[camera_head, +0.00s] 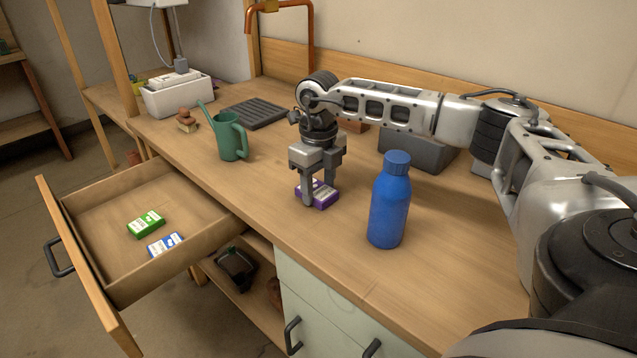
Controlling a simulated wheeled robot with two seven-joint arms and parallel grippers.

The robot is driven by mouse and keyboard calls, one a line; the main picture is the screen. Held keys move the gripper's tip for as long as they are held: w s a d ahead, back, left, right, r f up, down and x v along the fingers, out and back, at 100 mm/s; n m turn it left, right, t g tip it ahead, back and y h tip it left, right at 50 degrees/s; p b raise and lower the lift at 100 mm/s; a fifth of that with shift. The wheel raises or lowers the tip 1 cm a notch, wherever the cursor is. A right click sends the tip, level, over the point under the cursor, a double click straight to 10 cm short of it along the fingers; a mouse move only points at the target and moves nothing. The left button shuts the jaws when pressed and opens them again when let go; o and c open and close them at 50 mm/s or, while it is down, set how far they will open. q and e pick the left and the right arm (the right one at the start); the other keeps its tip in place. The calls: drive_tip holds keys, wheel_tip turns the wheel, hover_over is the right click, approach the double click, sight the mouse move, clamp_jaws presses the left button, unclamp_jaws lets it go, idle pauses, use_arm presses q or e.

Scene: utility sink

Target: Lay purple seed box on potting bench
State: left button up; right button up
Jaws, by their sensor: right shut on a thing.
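The purple seed box (323,198) is a small purple and white box at the middle of the potting bench (285,215). My right gripper (318,196) points down from above and is shut on the purple box, with a finger in front of it. The box is at or very close to the bench top; I cannot tell whether it touches. My left gripper is not in view.
A blue bottle (389,205) stands right of the box. A green watering can (228,136) and a dark tray (256,113) are behind left. The open drawer (95,195) holds a green box (146,224) and a blue box (165,245). Bench room is clear left of the gripper.

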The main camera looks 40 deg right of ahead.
sight(318, 190)
drive_tip(key=shift+f, duration=0.1)
drive_tip(key=o, duration=0.9)
drive_tip(key=shift+o, duration=0.2)
wheel_tip(318, 190, up, 12)
idle(0.4)
